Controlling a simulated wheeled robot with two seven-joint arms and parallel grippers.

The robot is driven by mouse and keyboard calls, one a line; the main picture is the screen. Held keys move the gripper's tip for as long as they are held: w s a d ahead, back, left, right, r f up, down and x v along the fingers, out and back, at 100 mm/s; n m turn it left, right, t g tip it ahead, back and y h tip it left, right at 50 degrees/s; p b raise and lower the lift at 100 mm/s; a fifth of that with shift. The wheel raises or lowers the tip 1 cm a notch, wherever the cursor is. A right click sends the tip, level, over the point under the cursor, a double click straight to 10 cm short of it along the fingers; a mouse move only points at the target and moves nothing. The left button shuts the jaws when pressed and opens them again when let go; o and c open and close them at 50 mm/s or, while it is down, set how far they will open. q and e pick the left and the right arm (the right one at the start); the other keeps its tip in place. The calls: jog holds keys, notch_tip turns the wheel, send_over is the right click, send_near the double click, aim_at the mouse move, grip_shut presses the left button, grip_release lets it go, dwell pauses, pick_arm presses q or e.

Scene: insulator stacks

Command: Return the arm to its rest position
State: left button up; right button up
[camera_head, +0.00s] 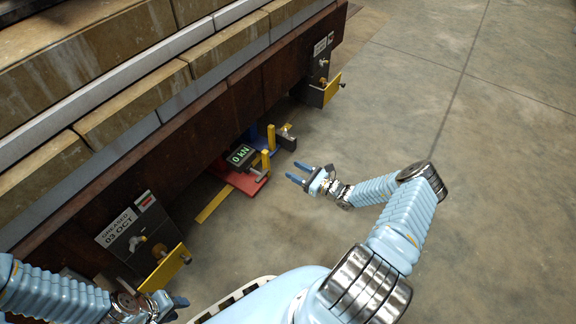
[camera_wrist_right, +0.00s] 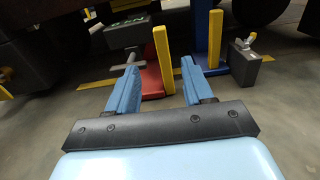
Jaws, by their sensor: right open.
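My right arm reaches out over the floor from the lower right in the head view. Its gripper (camera_head: 297,173) has two blue fingers spread apart with nothing between them, and it is apart from the red base. In the right wrist view the same gripper (camera_wrist_right: 160,66) is open and empty, with a yellow post beyond the gap. My left gripper (camera_head: 179,302) is low at the left, near a yellow plate. Its fingers are small and partly cut off, so I cannot tell how far apart they are.
A red base (camera_head: 240,179) with a "0 kN" display (camera_head: 240,155) and yellow posts (camera_head: 265,162) sits under the long rusty beam (camera_head: 215,120). A dark box (camera_head: 287,140) stands beside it. Yellow plates (camera_head: 166,266) jut out below the beam. Bare concrete floor (camera_head: 480,150) lies right.

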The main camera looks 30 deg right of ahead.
jog(key=shift+s, duration=0.1)
dwell(0.4)
jog(key=s+a+r+n+g+y+p, duration=0.1)
jog(key=s+a+n+g+y+p, duration=0.2)
jog(key=a, duration=0.5)
jog(key=s+a+r+n+g+p, duration=0.1)
jog(key=s+a+n+g, duration=0.2)
jog(key=a+n+g, duration=0.45)
jog(key=s+a+r+n+g+y+p, duration=0.1)
jog(key=s+a+n+g+y+p, duration=0.15)
jog(key=a, duration=0.65)
jog(key=s+a+r+n+g+h+p, duration=0.1)
jog(key=s+r+n+h, duration=0.3)
jog(key=n, duration=0.4)
jog(key=s+a+r+n+g+h+p, duration=0.1)
jog(key=s+a+r+n+h+p, duration=0.3)
jog(key=s+r+n, duration=0.3)
jog(key=shift+s+r+n+g, duration=0.2)
jog(key=shift+s+n+g, duration=0.2)
jog(key=shift+s+n, duration=0.45)
jog(key=shift+a, duration=0.1)
